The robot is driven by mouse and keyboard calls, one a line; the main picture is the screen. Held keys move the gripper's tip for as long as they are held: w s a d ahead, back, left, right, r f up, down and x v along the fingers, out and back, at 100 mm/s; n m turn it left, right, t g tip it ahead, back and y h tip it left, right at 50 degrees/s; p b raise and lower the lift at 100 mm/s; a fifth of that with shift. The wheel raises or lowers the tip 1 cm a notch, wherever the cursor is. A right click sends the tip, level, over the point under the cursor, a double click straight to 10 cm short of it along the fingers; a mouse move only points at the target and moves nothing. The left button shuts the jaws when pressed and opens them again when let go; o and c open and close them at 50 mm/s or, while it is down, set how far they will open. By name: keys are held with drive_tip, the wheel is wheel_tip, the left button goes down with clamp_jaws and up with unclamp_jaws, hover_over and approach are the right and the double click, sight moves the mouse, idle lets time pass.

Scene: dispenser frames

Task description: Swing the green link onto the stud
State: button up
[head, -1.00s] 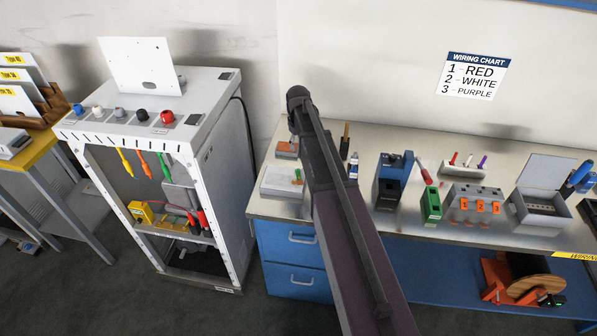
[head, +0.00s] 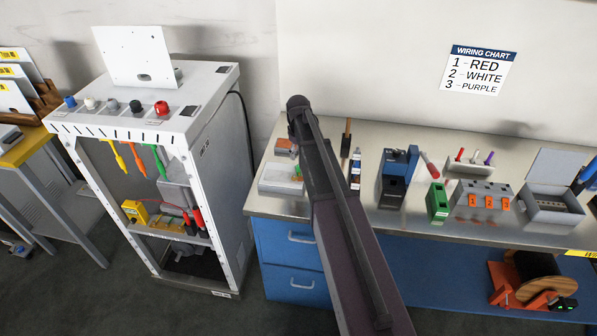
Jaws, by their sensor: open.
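A small green piece (head: 298,171), perhaps the green link, shows at the right end of a low light-grey block (head: 277,180) at the left end of the bench. My arm passes in front of the block's right side and hides part of it. I cannot make out a stud there or tell how the green piece lies. My arm rises from the bottom of the head view to just above the bench's back edge. My gripper is not in view.
On the metal bench (head: 340,208) stand a blue device (head: 398,176), a green box (head: 437,203), a grey block with orange labels (head: 483,199) and an open grey case (head: 550,204). A white cabinet (head: 190,125) with knobs and hanging coloured leads stands to the left. Dark floor shows in front.

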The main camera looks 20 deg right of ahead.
sight(298, 166)
drive_tip(key=shift+f+b, duration=3.05)
drive_tip(key=shift+f, duration=0.3)
clamp_jaws()
